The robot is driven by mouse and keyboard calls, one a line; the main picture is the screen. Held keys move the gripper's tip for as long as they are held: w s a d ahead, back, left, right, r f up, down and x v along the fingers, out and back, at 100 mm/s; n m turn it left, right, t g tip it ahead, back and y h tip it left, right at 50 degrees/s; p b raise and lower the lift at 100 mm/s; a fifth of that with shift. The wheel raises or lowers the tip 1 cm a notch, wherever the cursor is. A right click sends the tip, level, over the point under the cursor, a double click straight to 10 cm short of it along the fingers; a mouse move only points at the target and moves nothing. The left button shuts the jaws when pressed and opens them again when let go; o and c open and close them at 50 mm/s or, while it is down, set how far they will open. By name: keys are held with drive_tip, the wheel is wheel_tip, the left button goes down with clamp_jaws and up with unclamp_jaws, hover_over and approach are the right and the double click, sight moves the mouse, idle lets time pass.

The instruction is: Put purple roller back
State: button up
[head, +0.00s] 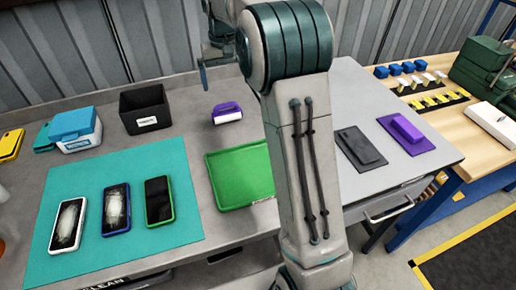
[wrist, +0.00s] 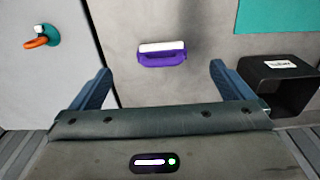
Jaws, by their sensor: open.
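The purple roller (head: 227,113), with a white cylinder along one side, lies on the grey table between the black box and the green tray. It also shows in the wrist view (wrist: 162,58), ahead of my gripper. My gripper (wrist: 160,68) is open, with its two dark blue fingers spread to either side of the roller's line and nothing between them. The roller looks apart from both fingers. In the head view my arm hides part of the table to the right of the roller.
A black box (head: 145,108) stands left of the roller. The teal mat (head: 88,178) holds three phones. A green tray (head: 240,177) lies in front of the roller. Dark grey (head: 360,148) and purple (head: 407,133) plates lie at right. A wooden table (head: 462,118) stands beyond.

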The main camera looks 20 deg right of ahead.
drive_tip(key=s+r+t, duration=0.1)
drive_tip(key=s+r, duration=0.1)
drive_tip(key=s, duration=1.5)
drive_tip(key=s+f, duration=0.2)
drive_tip(key=s, duration=0.5)
drive_tip(key=s+f+t, duration=0.1)
drive_tip(key=s+f, duration=0.2)
drive_tip(key=s, duration=0.5)
drive_tip(key=shift+f+t, duration=0.25)
drive_tip(key=shift+t, duration=0.05)
